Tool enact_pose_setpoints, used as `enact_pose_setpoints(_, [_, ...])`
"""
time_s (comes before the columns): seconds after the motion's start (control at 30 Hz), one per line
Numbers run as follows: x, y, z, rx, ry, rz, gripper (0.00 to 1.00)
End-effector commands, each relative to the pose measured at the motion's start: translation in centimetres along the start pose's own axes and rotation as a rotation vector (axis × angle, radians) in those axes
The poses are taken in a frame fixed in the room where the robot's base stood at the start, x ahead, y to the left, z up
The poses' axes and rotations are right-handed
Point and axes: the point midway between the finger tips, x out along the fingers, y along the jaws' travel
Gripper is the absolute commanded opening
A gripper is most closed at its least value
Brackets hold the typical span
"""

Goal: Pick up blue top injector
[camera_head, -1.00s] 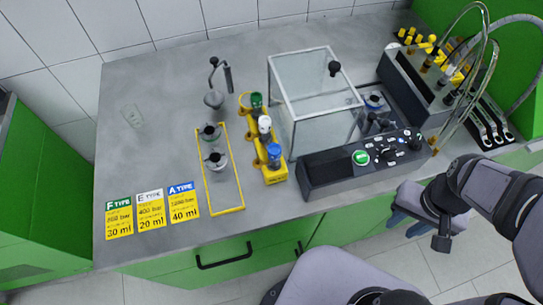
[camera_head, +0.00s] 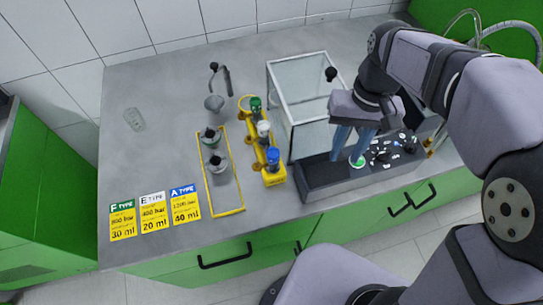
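The blue top injector (camera_head: 272,157) stands upright in the front place of a yellow rack (camera_head: 275,180). A white top injector (camera_head: 263,130) and a green top injector (camera_head: 255,106) stand behind it in the same rack. My gripper (camera_head: 345,160) is to the right of the blue top injector, above the black control panel and apart from the rack. Its two bluish fingers point down with a gap between them, and nothing shows between them.
A clear-walled box (camera_head: 298,70) stands behind and right of the rack. The black control panel (camera_head: 318,178) lies under my gripper. Left of the rack are a yellow-framed tray (camera_head: 227,195) with two dark-topped parts and a hand-lever tool (camera_head: 215,102). The left counter is mostly clear.

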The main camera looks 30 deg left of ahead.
Motion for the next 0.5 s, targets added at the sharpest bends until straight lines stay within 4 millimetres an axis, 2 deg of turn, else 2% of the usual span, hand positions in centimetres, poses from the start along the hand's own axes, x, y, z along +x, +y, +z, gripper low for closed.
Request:
enact_pose_setpoints(0.03, [-0.6,-2.5,-0.4,-0.111,0.01,0.019,0.28])
enact_pose_setpoints(0.2, [-1.3,-9.4,-0.9,-0.423,0.047,0.065,0.28])
enact_pose_setpoints(0.33, [-1.6,-13.0,-0.7,-0.58,0.066,0.086,0.28])
enact_pose_setpoints(0.5, [-1.9,-15.5,-0.6,-0.715,0.1,0.103,0.28])
